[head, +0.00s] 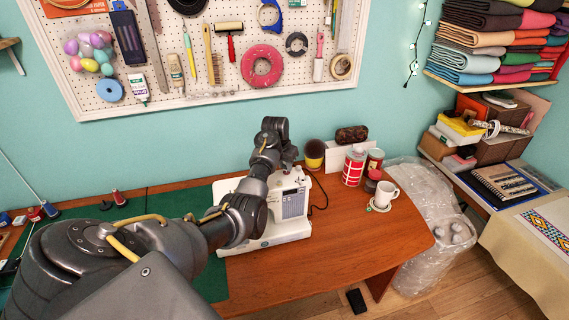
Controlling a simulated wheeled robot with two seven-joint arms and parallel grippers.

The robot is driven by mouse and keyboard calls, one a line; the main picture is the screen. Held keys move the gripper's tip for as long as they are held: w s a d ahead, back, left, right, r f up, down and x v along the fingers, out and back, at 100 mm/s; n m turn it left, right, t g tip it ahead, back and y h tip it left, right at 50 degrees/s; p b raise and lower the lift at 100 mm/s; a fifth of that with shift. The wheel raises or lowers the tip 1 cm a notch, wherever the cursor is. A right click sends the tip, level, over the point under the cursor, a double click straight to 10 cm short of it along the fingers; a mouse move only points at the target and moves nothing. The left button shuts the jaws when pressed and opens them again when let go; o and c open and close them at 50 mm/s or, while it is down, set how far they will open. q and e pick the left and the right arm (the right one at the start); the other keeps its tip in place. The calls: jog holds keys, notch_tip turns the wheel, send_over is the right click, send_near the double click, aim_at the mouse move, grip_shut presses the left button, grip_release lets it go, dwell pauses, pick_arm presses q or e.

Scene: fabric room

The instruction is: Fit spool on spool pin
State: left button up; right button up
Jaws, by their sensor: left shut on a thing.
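The white sewing machine (293,205) stands on the wooden table. My left arm reaches across in front of it and hides much of its left part. My left gripper (288,165) points down just above the right end of the machine's top. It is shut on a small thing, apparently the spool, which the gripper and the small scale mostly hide. The spool pin cannot be made out clearly on the machine's top, and I cannot tell whether the spool touches it. My right gripper is not in view.
Red and blue thread spools (49,209) stand at the table's left. A pegboard (205,60) hangs behind. The table's front right (350,245) is clear.

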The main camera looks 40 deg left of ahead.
pick_arm(q)
jog(key=shift+f, duration=0.95)
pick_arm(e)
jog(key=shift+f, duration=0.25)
pick_arm(q)
jog(key=o, duration=1)
jog(key=shift+o, duration=0.2)
jog(key=shift+r, duration=0.1)
